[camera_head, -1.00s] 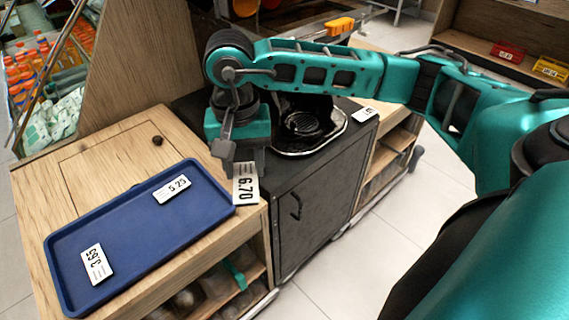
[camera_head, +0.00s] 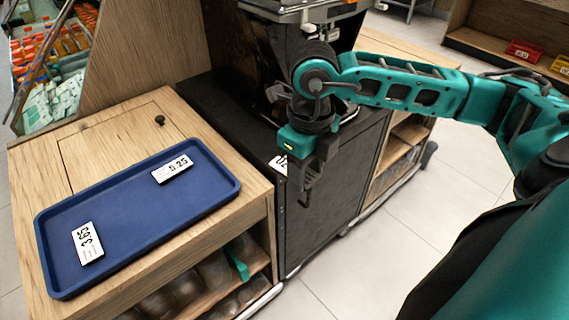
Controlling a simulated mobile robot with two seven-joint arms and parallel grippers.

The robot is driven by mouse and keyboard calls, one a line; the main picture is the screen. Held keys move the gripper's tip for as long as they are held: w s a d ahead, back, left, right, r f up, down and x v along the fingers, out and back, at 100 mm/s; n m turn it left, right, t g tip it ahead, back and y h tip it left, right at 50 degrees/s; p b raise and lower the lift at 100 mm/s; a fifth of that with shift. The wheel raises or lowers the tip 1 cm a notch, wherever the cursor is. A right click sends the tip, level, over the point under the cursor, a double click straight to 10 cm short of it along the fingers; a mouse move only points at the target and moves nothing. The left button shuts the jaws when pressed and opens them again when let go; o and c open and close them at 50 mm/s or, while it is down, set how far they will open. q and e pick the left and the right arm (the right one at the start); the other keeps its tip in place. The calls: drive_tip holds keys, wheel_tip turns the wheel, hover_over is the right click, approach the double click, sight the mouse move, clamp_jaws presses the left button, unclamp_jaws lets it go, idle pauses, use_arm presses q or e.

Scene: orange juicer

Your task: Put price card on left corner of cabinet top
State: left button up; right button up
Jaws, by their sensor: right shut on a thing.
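A white price card (camera_head: 279,164) shows at the front left part of the black cabinet top (camera_head: 235,118), partly hidden by my right gripper (camera_head: 307,192). The gripper points down at the cabinet's front edge and is shut on the card. The contact is hidden, and I cannot tell whether the card touches the top. My left gripper is not in view.
A blue tray (camera_head: 125,225) with two price cards, 5.25 (camera_head: 172,168) and 3.65 (camera_head: 87,243), lies on the wooden counter (camera_head: 110,140) at left. A large black appliance (camera_head: 270,70) stands on the cabinet. Red (camera_head: 523,51) and yellow boxes sit on a far shelf.

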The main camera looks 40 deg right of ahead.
drive_tip(key=s+d+f+m+b, duration=0.2)
drive_tip(key=m, duration=0.8)
drive_tip(key=s+d+f+m+b, duration=0.2)
drive_tip(key=m+b, duration=0.1)
drive_tip(key=m, duration=0.6)
drive_tip(key=w, duration=0.6)
drive_tip(key=w+a, duration=0.1)
drive_tip(key=w, duration=1)
drive_tip(key=shift+w+a+f, duration=0.15)
drive_tip(key=shift+w+f, duration=0.05)
drive_tip(key=shift+w, duration=0.15)
drive_tip(key=shift+f+b, duration=0.8)
drive_tip(key=shift+f, duration=1)
